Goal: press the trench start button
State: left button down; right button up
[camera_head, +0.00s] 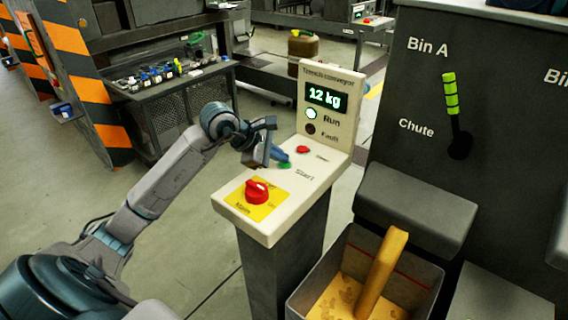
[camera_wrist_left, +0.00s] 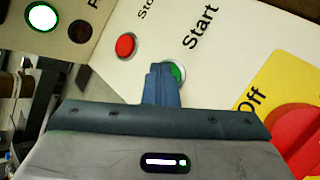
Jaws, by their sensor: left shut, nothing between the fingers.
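The trench conveyor panel (camera_head: 325,175) stands on a dark pedestal. Its green start button (camera_head: 285,165) sits beside the word Start. My left gripper (camera_head: 284,158) is shut and empty, its tips at the start button and partly covering it. In the left wrist view, the shut fingers (camera_wrist_left: 163,72) overlap the green button (camera_wrist_left: 178,72); whether they touch it I cannot tell. The red stop button (camera_head: 302,149) is just beyond. The Run lamp (camera_head: 311,114) is lit green, and the display (camera_head: 326,97) reads 12 kg. My right gripper is out of view.
A red rotary switch (camera_head: 257,191) on a yellow plate stands up near the panel's front left. An open bin (camera_head: 420,273) with yellow material and a tan bar is to the right, below a dark chute (camera_head: 415,205). A tool cart (camera_head: 175,90) is behind left.

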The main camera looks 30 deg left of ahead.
aim_at(280, 165)
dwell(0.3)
pick_arm(q)
jog(key=shift+r+p, duration=0.3)
jog(key=shift+r, duration=0.5)
jog(key=shift+r+p, duration=1.25)
jog(key=shift+r, duration=1.3)
